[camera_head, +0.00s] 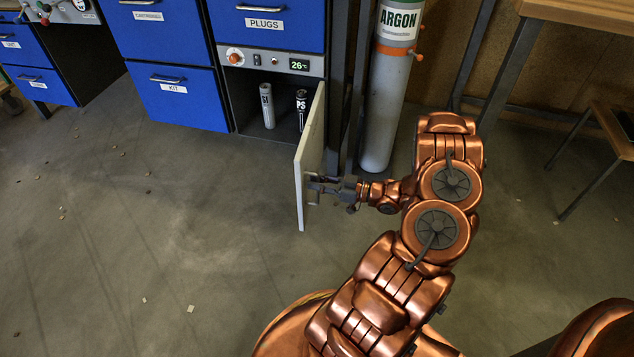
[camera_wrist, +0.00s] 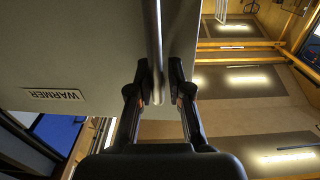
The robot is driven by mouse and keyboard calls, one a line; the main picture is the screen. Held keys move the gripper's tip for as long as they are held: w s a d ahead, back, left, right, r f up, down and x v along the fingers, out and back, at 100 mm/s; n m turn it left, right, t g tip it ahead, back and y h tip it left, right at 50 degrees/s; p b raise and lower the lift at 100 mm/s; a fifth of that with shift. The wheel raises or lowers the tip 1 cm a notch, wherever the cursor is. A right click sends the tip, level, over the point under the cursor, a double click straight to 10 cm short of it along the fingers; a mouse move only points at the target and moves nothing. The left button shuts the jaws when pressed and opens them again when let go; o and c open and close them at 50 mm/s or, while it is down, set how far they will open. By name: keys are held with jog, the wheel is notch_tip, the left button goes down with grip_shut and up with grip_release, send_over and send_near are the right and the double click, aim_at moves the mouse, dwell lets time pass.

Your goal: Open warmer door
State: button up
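The warmer door (camera_head: 311,160) is a pale panel, swung wide open and standing out from the cabinet. In the wrist view its face (camera_wrist: 80,50) carries an upside-down WARMER label (camera_wrist: 53,95). A vertical metal bar handle (camera_wrist: 156,40) runs near its free edge. My gripper (camera_head: 318,187) reaches it from the right. In the wrist view my gripper's fingers (camera_wrist: 160,85) are on both sides of the handle and look closed around it; exact contact is hard to see. The warmer compartment (camera_head: 250,103) is open to view, with two labelled cylinders standing inside.
A control panel (camera_head: 270,62) with a 26 °C display sits above the compartment. Blue drawers (camera_head: 178,100) are to its left. An argon cylinder (camera_head: 385,110) stands right of the door, behind my arm. A table and stool (camera_head: 610,130) are at right. The floor at left is clear except for small scraps.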

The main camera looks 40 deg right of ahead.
jog(key=o, duration=0.3)
jog(key=shift+d, duration=0.1)
jog(key=v, duration=1.2)
dwell(0.6)
